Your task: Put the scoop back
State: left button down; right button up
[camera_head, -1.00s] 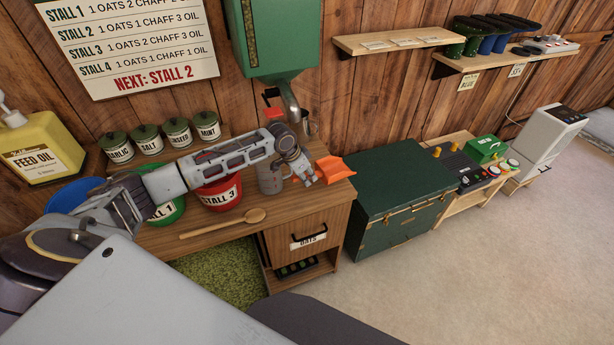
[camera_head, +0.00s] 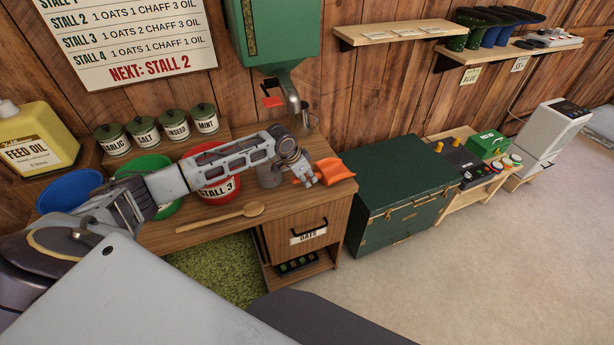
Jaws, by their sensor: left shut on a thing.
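An orange scoop (camera_head: 336,170) is at the right end of the wooden counter. My left gripper (camera_head: 308,179) is shut on it, at the scoop's left side. The scoop is above or at the counter's right edge; I cannot tell whether it touches the top. Below it is the drawer labelled OATS (camera_head: 309,234), which looks closed. My left arm crosses over the buckets and hides parts of them. My right gripper is not in view.
A red STALL 3 bucket (camera_head: 219,191), a green bucket (camera_head: 150,168), a blue bucket (camera_head: 70,188), a grey mug (camera_head: 269,178) and a wooden spoon (camera_head: 222,217) crowd the counter (camera_head: 185,240). A green dispenser (camera_head: 275,38) hangs above. A green trunk (camera_head: 400,200) stands right.

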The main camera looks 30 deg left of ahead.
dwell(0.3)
pick_arm(q)
jog(key=c, duration=1.2)
grip_release()
jog(key=shift+c, duration=0.2)
jog(key=shift+f, duration=0.1)
jog(key=shift+v, duration=6)
notch_tip(320, 180, up, 8)
jog(key=p, duration=0.7)
